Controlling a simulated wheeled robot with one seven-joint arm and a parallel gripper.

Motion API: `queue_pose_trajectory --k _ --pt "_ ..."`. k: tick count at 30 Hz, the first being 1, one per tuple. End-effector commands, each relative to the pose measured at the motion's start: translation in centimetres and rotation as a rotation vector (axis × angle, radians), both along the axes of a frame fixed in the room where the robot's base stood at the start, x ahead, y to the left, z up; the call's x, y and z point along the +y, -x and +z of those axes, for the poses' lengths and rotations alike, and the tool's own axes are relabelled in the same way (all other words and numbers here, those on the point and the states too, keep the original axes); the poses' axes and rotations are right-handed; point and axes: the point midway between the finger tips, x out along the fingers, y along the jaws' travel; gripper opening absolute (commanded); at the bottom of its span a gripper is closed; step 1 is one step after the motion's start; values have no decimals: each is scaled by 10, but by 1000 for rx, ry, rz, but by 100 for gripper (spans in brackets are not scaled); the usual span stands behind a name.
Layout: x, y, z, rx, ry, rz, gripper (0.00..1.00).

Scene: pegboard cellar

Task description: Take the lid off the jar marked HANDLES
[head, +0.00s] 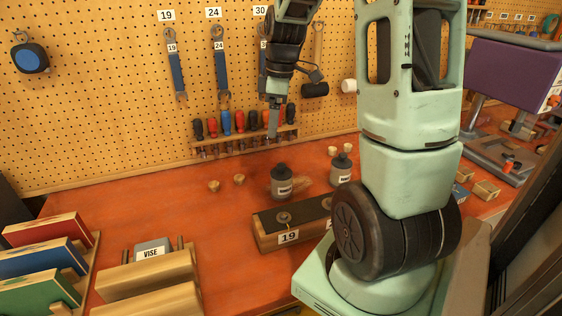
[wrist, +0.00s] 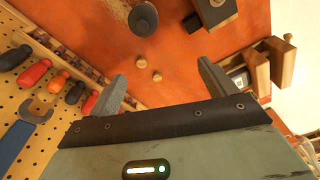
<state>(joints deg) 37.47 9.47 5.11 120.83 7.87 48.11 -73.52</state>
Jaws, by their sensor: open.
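Two dark grey lidded jars with small white labels stand on the orange bench in the head view, a nearer one (head: 282,186) and one farther right (head: 342,168). The lettering is too small to read, so I cannot tell which is marked HANDLES. Both lids appear to be on. My gripper (head: 272,133) is open and empty, pointing down above the bench near the screwdriver rack, behind and above the nearer jar. In the wrist view the open fingers (wrist: 164,75) show bench between them. One dark jar (wrist: 144,18) shows there at the top, beyond the fingers.
Small wooden knobs (head: 214,186) lie left of the nearer jar. A wooden block marked 19 (head: 288,237) sits in front of it. The screwdriver rack (head: 245,143) lines the pegboard behind. A VISE-labelled block (head: 152,250) and coloured boards (head: 45,262) stand front left.

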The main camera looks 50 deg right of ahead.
Motion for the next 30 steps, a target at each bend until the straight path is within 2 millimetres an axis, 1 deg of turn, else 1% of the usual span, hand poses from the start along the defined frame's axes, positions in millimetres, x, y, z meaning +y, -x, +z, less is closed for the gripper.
queue_pose_trajectory --k 1,3,6,8,21,25,30 --pt "-18 5 7 -2 3 -9 84" --pt "-32 10 9 -5 7 -6 84" --pt "-41 13 5 -5 7 -1 84" --pt "-41 13 -2 -3 6 1 84" --pt "-33 5 -90 -1 5 1 84" --pt "-33 3 -105 -4 7 2 84" --pt "-33 2 -113 -5 9 1 84"
